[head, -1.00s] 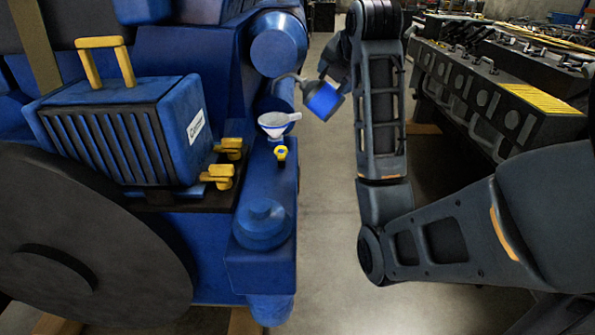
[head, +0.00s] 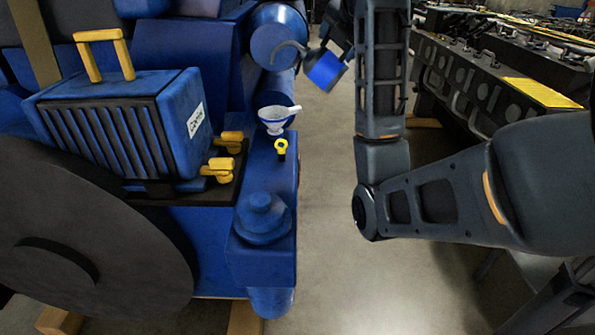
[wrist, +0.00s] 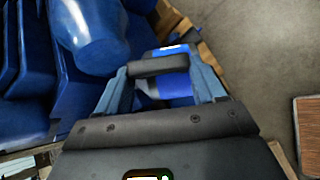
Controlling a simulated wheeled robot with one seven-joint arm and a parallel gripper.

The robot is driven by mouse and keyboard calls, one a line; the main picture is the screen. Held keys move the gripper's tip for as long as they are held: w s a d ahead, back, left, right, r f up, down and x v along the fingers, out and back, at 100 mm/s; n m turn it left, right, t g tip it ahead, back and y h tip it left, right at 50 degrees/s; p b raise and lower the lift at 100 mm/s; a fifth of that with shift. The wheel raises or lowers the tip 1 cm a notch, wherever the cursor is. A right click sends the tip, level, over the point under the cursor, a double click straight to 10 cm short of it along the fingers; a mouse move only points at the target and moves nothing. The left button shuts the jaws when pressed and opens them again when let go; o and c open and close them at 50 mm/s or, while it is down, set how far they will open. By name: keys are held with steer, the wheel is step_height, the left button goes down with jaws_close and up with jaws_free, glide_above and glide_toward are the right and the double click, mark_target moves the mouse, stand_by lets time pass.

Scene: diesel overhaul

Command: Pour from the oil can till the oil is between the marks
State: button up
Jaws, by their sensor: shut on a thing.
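The oil can (head: 325,71) is blue with a thin grey curved spout (head: 289,47) pointing left. It is tilted and held in the air to the right of the engine. My gripper (head: 341,32) is partly hidden behind my arm. In the wrist view, my gripper (wrist: 160,84) is shut on the can's dark handle (wrist: 158,67), with the blue can body (wrist: 172,86) beyond. The white and blue funnel (head: 276,119) stands on the blue engine (head: 265,180). The spout tip appears above the funnel in the picture, apart from it. No oil or level marks can be seen.
A yellow ring handle (head: 281,147) stands just in front of the funnel. A blue round cap (head: 263,214) and yellow fittings (head: 219,168) are close by. A dark engine block (head: 480,85) stands at the right. Open floor (head: 325,220) lies between.

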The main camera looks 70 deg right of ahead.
steer(key=s, duration=0.9)
stand_by(0.4)
step_height(320, 180, down, 10)
steer(key=s+m+t+h+b, duration=0.1)
steer(key=t+b, duration=0.3)
steer(key=b, duration=0.8)
steer(key=shift+s+r+m+b, duration=0.25)
steer(key=shift+s+m+b, duration=0.1)
steer(key=shift+m, duration=0.35)
steer(key=f+b, duration=0.1)
steer(key=b, duration=0.1)
steer(key=f+m+t+b, duration=0.1)
steer(key=f+b, duration=0.1)
steer(key=b, duration=0.1)
steer(key=w+f+t+b, duration=0.1)
steer(key=b, duration=0.1)
steer(key=shift+f+h, duration=0.25)
steer(key=shift+h, duration=0.15)
